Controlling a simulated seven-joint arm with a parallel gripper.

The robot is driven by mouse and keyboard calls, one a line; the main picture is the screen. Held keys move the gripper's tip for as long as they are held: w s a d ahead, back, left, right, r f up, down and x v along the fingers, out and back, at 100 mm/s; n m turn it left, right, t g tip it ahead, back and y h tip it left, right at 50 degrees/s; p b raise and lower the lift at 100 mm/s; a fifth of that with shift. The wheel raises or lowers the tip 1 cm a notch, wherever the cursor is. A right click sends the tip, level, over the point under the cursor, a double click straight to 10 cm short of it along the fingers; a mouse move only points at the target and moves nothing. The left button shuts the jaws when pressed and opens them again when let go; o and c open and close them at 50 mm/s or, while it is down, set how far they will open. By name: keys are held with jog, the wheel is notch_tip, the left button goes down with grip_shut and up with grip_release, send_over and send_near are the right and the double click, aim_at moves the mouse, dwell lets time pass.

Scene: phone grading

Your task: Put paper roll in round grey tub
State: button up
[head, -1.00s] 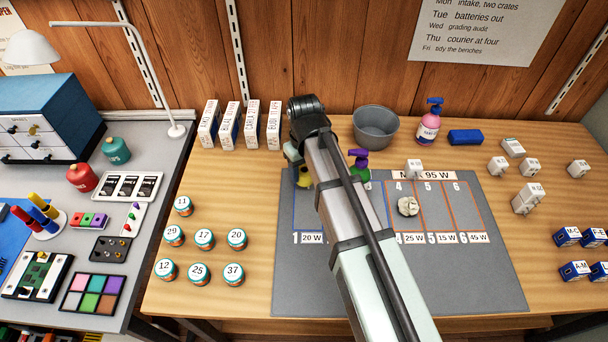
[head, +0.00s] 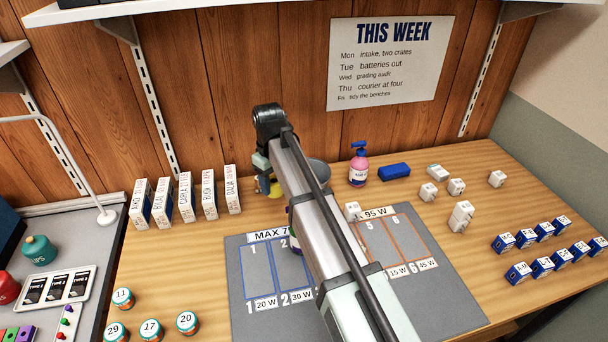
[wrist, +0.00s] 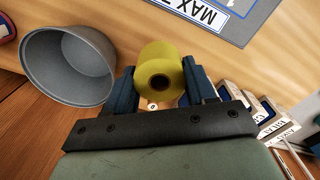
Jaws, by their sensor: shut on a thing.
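The paper roll (wrist: 160,68) is a yellow roll with a dark core. In the wrist view it sits between the two blue fingers of my gripper (wrist: 160,88), which is shut on it. In the head view my gripper (head: 266,186) is left of the round grey tub (head: 318,170), mostly behind my arm, with a bit of yellow showing. The tub's rim and inside show in the wrist view (wrist: 70,65), left of the roll and apart from it. The tub looks empty there. In the head view my arm hides most of the tub.
White boxes (head: 187,197) stand in a row left of my gripper. A grey mat (head: 240,290) with numbered slots lies in front. White plugs and blue boxes are on the right.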

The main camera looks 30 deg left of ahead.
jog(key=w+d, duration=0.2)
jog(key=w, duration=1.3)
jog(key=shift+d+f, duration=0.15)
jog(key=shift+f, duration=4.85)
jog(key=shift+f, duration=0.15)
jog(key=o, duration=1.1)
jog(key=shift+c, duration=0.2)
notch_tip(320, 180, up, 12)
jog(key=shift+r, duration=0.2)
